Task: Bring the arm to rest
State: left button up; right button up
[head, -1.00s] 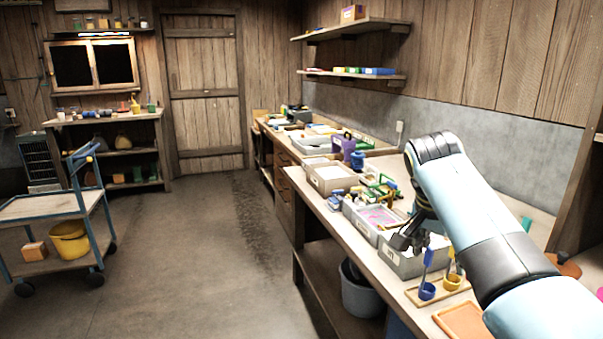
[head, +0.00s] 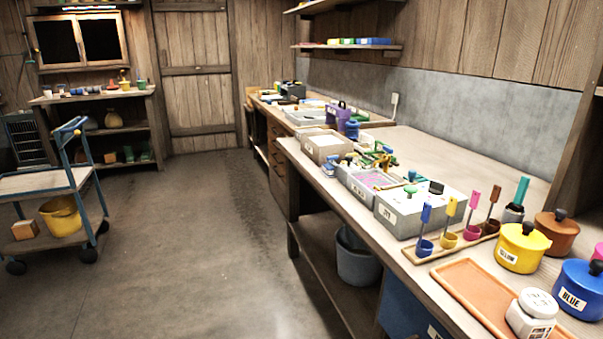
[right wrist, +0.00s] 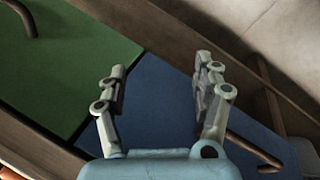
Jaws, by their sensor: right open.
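My right gripper (right wrist: 160,88) shows in the right wrist view. Its two fingers stand apart with nothing between them. Behind the fingers are a blue panel (right wrist: 150,125) and a green panel (right wrist: 70,55), with brown wooden edges around them. I cannot tell whether the fingers touch anything. Neither of my arms shows in the head view now. My left gripper is in no frame.
The long workbench (head: 455,160) runs along the right wall. It bears grey bins, a rack of coloured ladles, a yellow pot (head: 523,247), a blue pot (head: 580,290) and an orange tray (head: 480,295). A blue trolley (head: 40,185) stands left; the floor (head: 190,250) between is clear.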

jog(key=s+f+n+t+y+b, duration=0.1)
jog(key=s+f+n, duration=0.3)
jog(key=s+f, duration=0.7)
jog(key=s+d+f+n+t+y+b, duration=0.1)
jog(key=s+f+n+b, duration=0.3)
jog(key=s+f, duration=0.8)
jog(key=s+n+t, duration=0.1)
jog(key=s, duration=0.6)
jog(key=shift+s+d+f+y, duration=0.25)
jog(key=shift+d+y, duration=0.05)
jog(key=shift+y, duration=0.1)
